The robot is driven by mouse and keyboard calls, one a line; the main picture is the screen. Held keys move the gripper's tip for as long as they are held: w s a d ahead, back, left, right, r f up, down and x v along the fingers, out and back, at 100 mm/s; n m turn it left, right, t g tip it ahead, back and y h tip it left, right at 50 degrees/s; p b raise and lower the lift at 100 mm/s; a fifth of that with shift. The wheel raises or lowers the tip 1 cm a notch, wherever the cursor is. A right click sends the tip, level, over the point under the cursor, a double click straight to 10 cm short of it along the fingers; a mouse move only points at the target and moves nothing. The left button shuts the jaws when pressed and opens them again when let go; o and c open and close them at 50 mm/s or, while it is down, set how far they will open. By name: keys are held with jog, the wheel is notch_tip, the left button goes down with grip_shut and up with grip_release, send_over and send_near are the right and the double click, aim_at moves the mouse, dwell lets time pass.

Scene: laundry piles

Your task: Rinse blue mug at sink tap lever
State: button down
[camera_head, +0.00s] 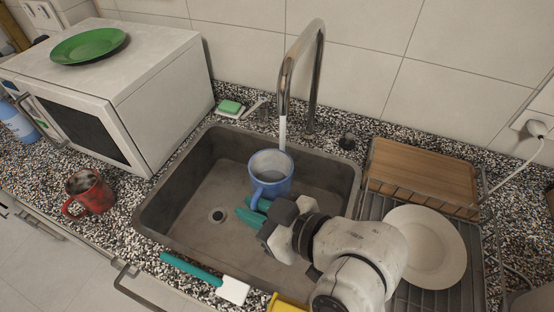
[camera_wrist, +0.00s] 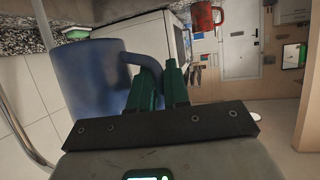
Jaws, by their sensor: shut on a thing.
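The blue mug (camera_head: 271,168) is upright over the sink basin (camera_head: 180,215), under the tap spout (camera_head: 290,70). A pale stream (camera_head: 282,132) runs from the spout down to the mug's far rim. My gripper (camera_head: 253,212) has green fingers shut on the mug's handle, at the mug's front side. In the wrist view the blue mug (camera_wrist: 98,80) fills the left, with its handle reaching between the green fingertips (camera_wrist: 158,80). The mug's inside shows greyish; whether it holds water I cannot tell.
A red mug (camera_head: 89,191) stands on the counter left of the sink. A green-handled brush (camera_head: 200,275) lies by the front edge. A rack with a white plate (camera_head: 425,246) and wooden board (camera_head: 425,175) is right. A microwave (camera_head: 130,90) stands at back left.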

jog(key=shift+s+a, duration=0.4)
jog(key=shift+s, duration=0.4)
jog(key=shift+s+a, duration=0.35)
jog(key=shift+s, duration=0.4)
jog(key=shift+r+p, duration=0.15)
jog(key=shift+p, duration=0.25)
jog(key=s+a+r+p, duration=0.2)
jog(key=s+r+p, duration=0.1)
jog(key=s+p, duration=0.1)
jog(key=shift+s+r, duration=0.25)
jog(key=shift+r, duration=0.15)
jog(key=shift+a, duration=0.1)
dwell(0.7)
